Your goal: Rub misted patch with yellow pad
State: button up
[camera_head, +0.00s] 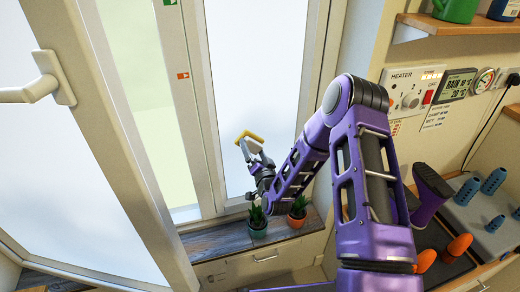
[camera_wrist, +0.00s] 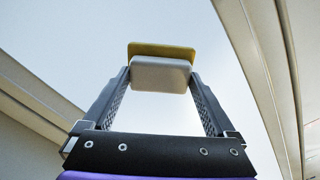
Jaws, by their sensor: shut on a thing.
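My gripper (camera_head: 252,157) is shut on the yellow pad (camera_head: 249,136), which shows as a thin yellow layer on a pale grey-white block. In the wrist view the pad (camera_wrist: 163,50) sits between the two fingertips (camera_wrist: 160,78), yellow side facing away from me. The pad is in front of a pale, frosted-looking window pane (camera_head: 252,70). I cannot tell whether the yellow face touches the glass. The pane looks evenly pale, and I cannot make out the edges of a misted patch.
Two small potted plants, one teal (camera_head: 257,222) and one orange (camera_head: 297,212), stand on the sill just below my gripper. An open window sash with a handle (camera_head: 45,85) is at left. Shelves, a heater panel (camera_head: 411,92) and shoes (camera_head: 443,252) are at right.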

jog(key=shift+r, duration=1.35)
jog(key=shift+w+d+r, duration=0.1)
jog(key=shift+w+d, duration=0.25)
jog(key=shift+d, duration=1.2)
jog(key=shift+w+d+f, duration=0.1)
jog(key=shift+w+d, duration=0.2)
jog(key=shift+d, duration=1.3)
jog(key=shift+w+d+r, duration=0.1)
jog(key=shift+w+d, duration=0.25)
jog(key=shift+d, duration=1.2)
jog(key=shift+w+d, duration=0.15)
jog(key=shift+d, duration=0.85)
jog(key=shift+w+d, duration=0.15)
jog(key=shift+d, duration=0.8)
jog(key=shift+w, duration=0.1)
jog(key=shift+a, duration=0.15)
